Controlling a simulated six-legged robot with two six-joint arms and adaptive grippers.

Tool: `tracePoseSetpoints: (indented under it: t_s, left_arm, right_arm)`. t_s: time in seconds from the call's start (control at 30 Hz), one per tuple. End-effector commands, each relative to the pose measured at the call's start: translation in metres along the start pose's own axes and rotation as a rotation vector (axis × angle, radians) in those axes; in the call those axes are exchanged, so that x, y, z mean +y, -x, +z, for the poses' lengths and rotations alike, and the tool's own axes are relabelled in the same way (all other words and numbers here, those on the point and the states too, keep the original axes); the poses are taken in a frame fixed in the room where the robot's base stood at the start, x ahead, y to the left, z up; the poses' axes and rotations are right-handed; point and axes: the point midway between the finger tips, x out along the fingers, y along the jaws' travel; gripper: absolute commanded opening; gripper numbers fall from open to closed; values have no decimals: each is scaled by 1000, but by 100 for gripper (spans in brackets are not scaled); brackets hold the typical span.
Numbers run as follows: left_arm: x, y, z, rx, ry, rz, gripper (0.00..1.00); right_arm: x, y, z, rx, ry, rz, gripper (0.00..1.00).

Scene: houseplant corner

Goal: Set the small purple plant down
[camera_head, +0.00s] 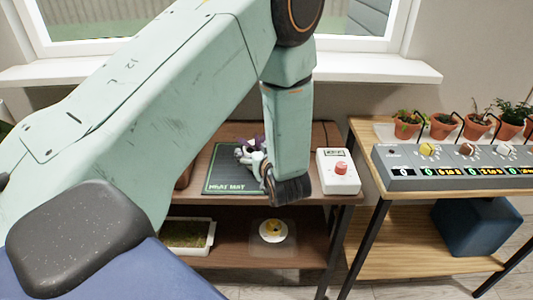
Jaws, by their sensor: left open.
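The small purple plant (258,142) shows as a few purple leaves above the dark mat (222,178) on the wooden shelf unit at the middle. My left arm comes in from the left and bends down in front of it. My left gripper (249,155) is at the plant, over the mat's right part, with its jaws open. The gripper and forearm hide most of the plant, and I cannot see its pot or whether it touches the mat. My right gripper is not in view.
A white box with a red button (341,168) stands right of the mat. A grey control panel (450,168) and several potted plants (442,125) fill the right table. A tray (187,235) and a yellow-centred dish (272,231) are on the lower shelf. The mat's left part is clear.

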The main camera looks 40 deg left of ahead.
Motion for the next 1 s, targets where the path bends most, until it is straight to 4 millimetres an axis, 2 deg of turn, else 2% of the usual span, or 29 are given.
tracePoseSetpoints:
  t_s: [0.03,0.2,0.5,0.7,1.0]
  left_arm:
    - [2,11,-4,1,-7,5,91]
    - [1,38,-4,0,-7,4,91]
    - [1,76,-3,0,-5,2,91]
    - [0,88,-2,0,-2,1,91]
    - [0,90,0,0,0,0,91]
  right_arm:
    - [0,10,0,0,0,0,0]
    - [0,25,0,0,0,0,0]
    - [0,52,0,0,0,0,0]
    - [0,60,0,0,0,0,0]
    - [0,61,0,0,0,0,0]
